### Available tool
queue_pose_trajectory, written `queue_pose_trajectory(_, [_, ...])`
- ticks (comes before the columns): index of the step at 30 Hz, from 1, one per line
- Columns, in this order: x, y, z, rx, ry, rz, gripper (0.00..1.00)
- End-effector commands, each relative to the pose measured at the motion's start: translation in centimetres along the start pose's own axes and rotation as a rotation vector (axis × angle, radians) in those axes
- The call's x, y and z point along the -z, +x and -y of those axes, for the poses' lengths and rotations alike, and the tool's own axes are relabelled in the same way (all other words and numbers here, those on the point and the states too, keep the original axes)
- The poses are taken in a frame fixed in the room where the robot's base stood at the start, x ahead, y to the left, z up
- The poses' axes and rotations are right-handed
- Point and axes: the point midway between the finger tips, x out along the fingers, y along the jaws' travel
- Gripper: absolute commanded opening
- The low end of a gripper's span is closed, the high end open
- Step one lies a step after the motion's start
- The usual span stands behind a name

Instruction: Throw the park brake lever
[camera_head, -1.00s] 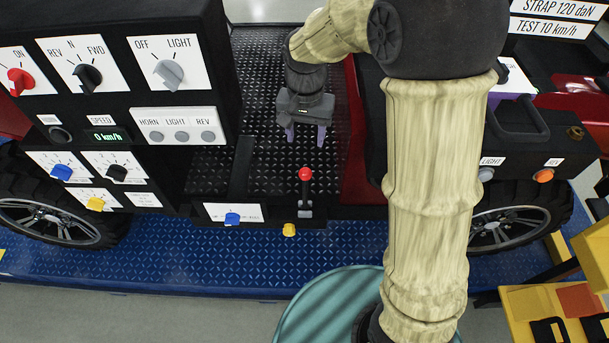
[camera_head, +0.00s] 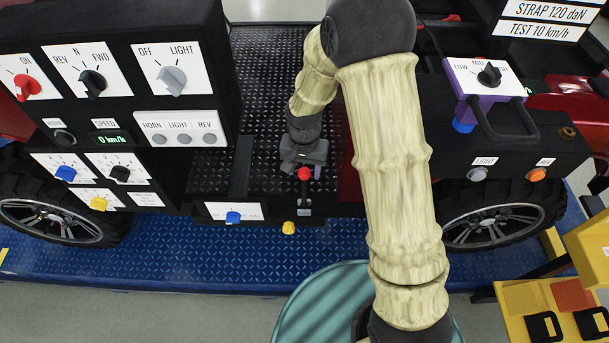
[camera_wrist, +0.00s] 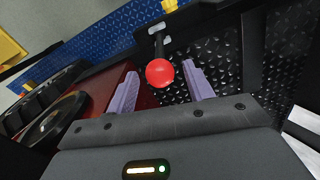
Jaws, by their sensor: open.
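The park brake lever appears to be the short lever with a red ball knob (camera_head: 304,174), on the front edge of the dark floor panel. My gripper (camera_head: 302,166) is right at the knob, just behind it in the head view. In the wrist view the red knob (camera_wrist: 159,73) shows between the tips of the two purple fingers (camera_wrist: 160,68). The fingers stand apart on either side of it, with a visible gap to each. The lever's dark shaft (camera_wrist: 159,45) runs away from the knob to its slotted plate. In the head view the fingers are mostly hidden.
A yellow knob (camera_head: 289,227) and a blue knob on a white plate (camera_head: 233,217) sit close by. A dark switch panel (camera_head: 130,60) rises at left. A purple box with a dial (camera_head: 487,78) stands at right. A blue ramp deck (camera_head: 190,262) lies in front.

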Motion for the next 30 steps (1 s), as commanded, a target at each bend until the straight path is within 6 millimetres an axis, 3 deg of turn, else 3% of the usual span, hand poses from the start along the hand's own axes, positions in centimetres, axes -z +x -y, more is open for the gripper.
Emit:
queue_pose_trajectory(9, [0.0,3.9,0.0,-0.001,-0.001,0.001,0.52])
queue_pose_trajectory(20, [0.0,4.6,0.0,0.000,-0.001,-0.001,0.52])
queue_pose_trajectory(28, [0.0,4.6,0.0,0.000,-0.001,-0.001,0.03])
queue_pose_trajectory(30, [0.0,4.5,0.0,0.000,-0.001,-0.001,0.00])
